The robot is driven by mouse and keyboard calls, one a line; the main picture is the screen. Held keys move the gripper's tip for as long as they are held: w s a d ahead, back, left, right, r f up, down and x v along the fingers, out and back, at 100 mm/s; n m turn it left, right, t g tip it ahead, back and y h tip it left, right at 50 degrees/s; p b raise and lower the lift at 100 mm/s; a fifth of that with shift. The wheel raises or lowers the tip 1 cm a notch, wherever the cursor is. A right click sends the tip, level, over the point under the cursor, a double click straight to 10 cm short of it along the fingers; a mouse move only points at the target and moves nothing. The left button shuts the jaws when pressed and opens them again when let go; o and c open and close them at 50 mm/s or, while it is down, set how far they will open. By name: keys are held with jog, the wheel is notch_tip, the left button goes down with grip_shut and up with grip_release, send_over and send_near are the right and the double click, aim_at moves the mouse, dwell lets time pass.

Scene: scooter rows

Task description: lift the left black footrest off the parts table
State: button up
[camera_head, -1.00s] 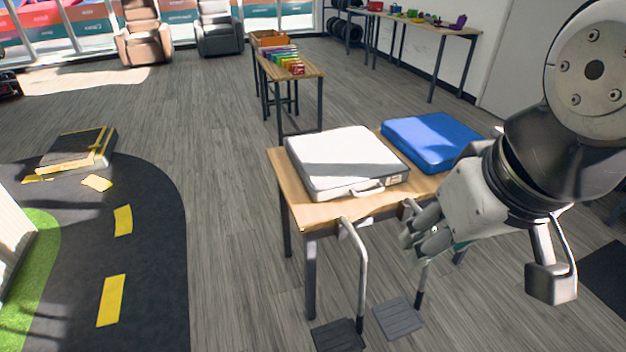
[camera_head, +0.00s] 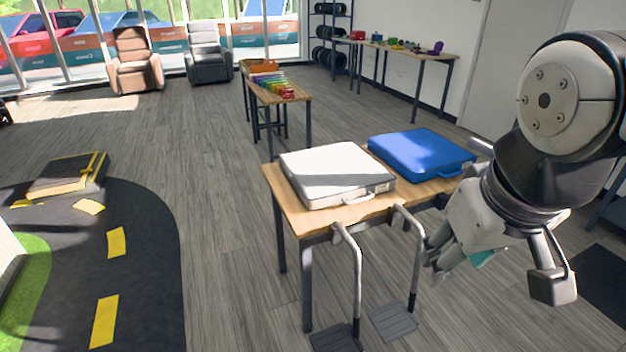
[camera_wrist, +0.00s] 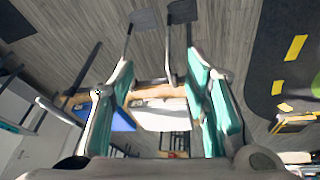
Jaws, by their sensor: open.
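The left black footrest (camera_head: 335,338) hangs at the front edge of the wooden parts table (camera_head: 279,203). Its bent metal tube hooks over the edge and its dark plate sits low, near the floor. A second footrest (camera_head: 392,321) with a dark grey plate hangs just right of it. My gripper (camera_head: 440,256) is right of both tubes, beside the table front, touching neither footrest as far as I can see. In the wrist view its teal-padded fingers (camera_wrist: 160,88) are spread apart and empty. There the picture is upside down, with the left footrest (camera_wrist: 182,11) beyond the fingers.
A white case (camera_head: 335,172) and a blue case (camera_head: 420,153) lie on the table. A narrow table (camera_head: 272,92) and a long bench (camera_head: 410,52) stand behind. A black-and-yellow block (camera_head: 68,176) lies left. The floor left of the table is open.

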jog(key=w+d+f+n+b, duration=0.1)
jog(key=w+f+b, duration=0.1)
jog(key=w+f, duration=0.45)
jog(key=w+d+f+n+b, duration=0.15)
jog(key=w+f, duration=0.25)
jog(key=w, duration=0.5)
jog(key=n+y+b, duration=0.3)
jog(key=b, duration=0.3)
send_near(360, 260)
jog(key=b+x, duration=0.2)
jog(key=x, duration=0.4)
jog(key=shift+w+a+f, duration=0.15)
jog(key=shift+a+f, duration=0.05)
jog(key=shift+f, duration=0.1)
jog(key=shift+b+x, duration=1)
jog(key=shift+x, duration=1.85)
jog(key=shift+d, duration=0.1)
jog(key=shift+c, duration=0.6)
grip_shut()
